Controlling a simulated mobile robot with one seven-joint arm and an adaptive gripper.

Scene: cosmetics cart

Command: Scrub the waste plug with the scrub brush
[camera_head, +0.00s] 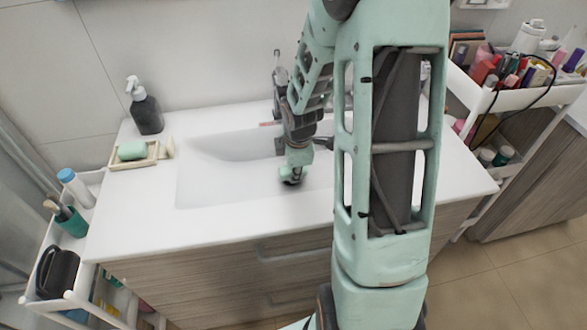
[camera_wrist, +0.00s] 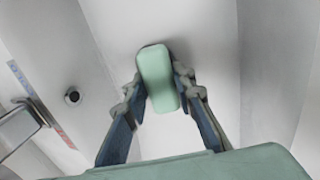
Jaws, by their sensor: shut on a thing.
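My gripper (camera_head: 297,160) reaches down into the white sink basin (camera_head: 215,183). In the wrist view my gripper (camera_wrist: 160,97) is shut on the scrub brush (camera_wrist: 157,75), gripping it by its sides. The brush has a pale green, rounded back and a thin dark edge. In the head view the brush (camera_head: 289,174) is low over the basin floor, partly hidden by my fingers; whether it touches the floor I cannot tell. I cannot make out the waste plug; it may be hidden under the brush. A dark round fitting (camera_wrist: 72,96), probably an overflow hole, shows on the basin's side.
A faucet (camera_wrist: 22,122) stands beside the basin. A dark soap dispenser (camera_head: 145,108) and a dish with green soap (camera_head: 132,150) stand on the counter's left. White carts flank the counter: the left one (camera_head: 45,290) and the right one (camera_head: 515,98), holding cosmetics. The basin's left part is clear.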

